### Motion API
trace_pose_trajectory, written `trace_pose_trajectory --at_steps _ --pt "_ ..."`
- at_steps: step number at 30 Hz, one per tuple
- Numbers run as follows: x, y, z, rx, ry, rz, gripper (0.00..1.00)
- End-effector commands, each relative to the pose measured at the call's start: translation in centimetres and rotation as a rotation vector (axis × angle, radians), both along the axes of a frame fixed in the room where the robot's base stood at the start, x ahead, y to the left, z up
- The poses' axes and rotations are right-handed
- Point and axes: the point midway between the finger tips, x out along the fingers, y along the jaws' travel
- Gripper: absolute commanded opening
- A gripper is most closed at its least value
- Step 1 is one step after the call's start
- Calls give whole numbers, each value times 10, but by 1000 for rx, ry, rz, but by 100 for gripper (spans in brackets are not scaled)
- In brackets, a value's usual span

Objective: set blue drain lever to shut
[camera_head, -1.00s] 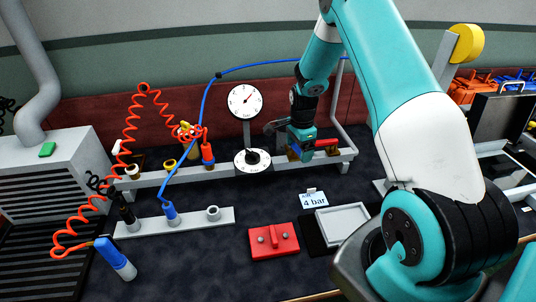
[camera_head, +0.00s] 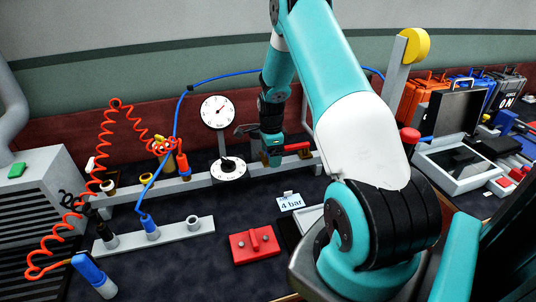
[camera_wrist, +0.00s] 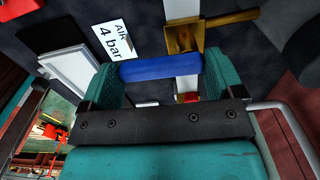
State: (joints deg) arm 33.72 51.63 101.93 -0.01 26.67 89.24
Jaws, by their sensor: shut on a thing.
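The blue drain lever (camera_wrist: 160,67) lies crosswise between the two teal fingers of my gripper (camera_wrist: 162,78) in the wrist view, touching both. A brass valve body (camera_wrist: 183,39) sits just beyond it on the grey rail. In the head view my gripper (camera_head: 271,157) is down at the right part of the rail (camera_head: 205,181), right of the gauge. The gripper hides the blue lever there. A red lever (camera_head: 297,147) shows just right of the gripper.
A pressure gauge (camera_head: 215,112) and a round dial (camera_head: 228,169) stand left of my gripper. Coiled red hose (camera_head: 98,150) and blue hose (camera_head: 180,110) run at left.

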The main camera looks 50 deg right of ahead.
Motion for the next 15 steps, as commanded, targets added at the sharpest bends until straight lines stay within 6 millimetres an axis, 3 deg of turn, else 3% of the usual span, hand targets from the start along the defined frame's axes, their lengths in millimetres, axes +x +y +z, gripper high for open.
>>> trace_pose_trajectory --at_steps 1,2,10,15 --pt "4 -2 2 -7 -11 -4 94" --pt "3 -2 2 -7 -11 -4 100" --pt "2 -1 3 -4 -7 -1 100" --pt "3 -1 21 -6 -9 -1 100"
